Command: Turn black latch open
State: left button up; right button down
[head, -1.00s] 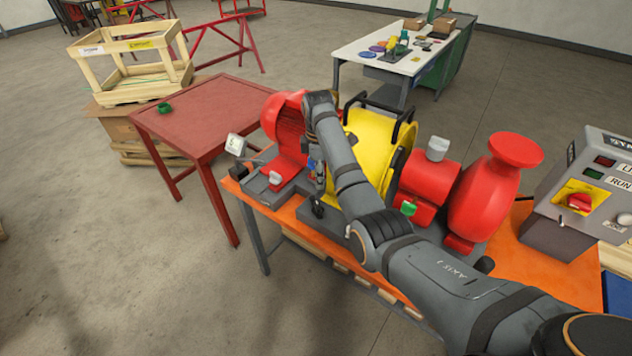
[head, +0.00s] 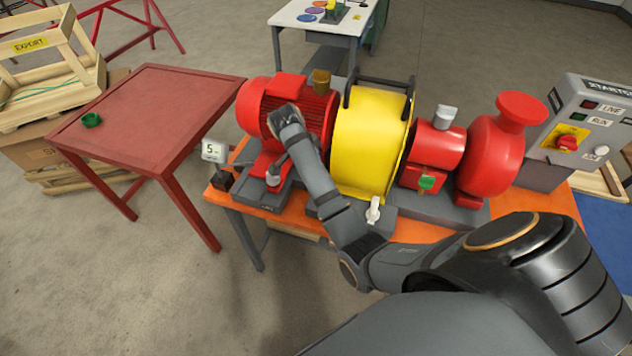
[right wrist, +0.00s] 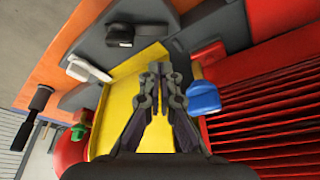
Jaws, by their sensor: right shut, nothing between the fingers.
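In the right wrist view, the black latch (right wrist: 120,36) sits on the grey skid base near the top, ahead and left of my fingertips and apart from them. My right gripper (right wrist: 166,72) is shut and empty, in front of the yellow guard (right wrist: 143,68). A blue latch (right wrist: 203,97) is just right of the fingers, and a white latch (right wrist: 88,68) is left of the black one. In the head view my right arm reaches across the skid's front; its fingers and the black latch are hidden there. My left gripper is out of view.
The red motor (head: 262,105) stands left of the yellow guard (head: 366,145), the red pump (head: 497,150) right of it. A white latch (head: 373,212) and green knob (head: 427,182) face front. A control box (head: 575,125) stands right. The red table (head: 150,105) is mostly clear.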

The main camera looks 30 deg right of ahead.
jog(key=p+x, duration=0.2)
jog(key=x, duration=0.7)
jog(key=shift+s+d+f, duration=0.1)
jog(key=shift+s+d, duration=0.05)
jog(key=shift+d, duration=0.05)
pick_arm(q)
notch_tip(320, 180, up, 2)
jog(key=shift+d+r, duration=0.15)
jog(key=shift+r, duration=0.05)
pick_arm(e)
jog(key=shift+f, duration=0.4)
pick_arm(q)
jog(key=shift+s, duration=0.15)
pick_arm(e)
jog(key=shift+d, duration=0.1)
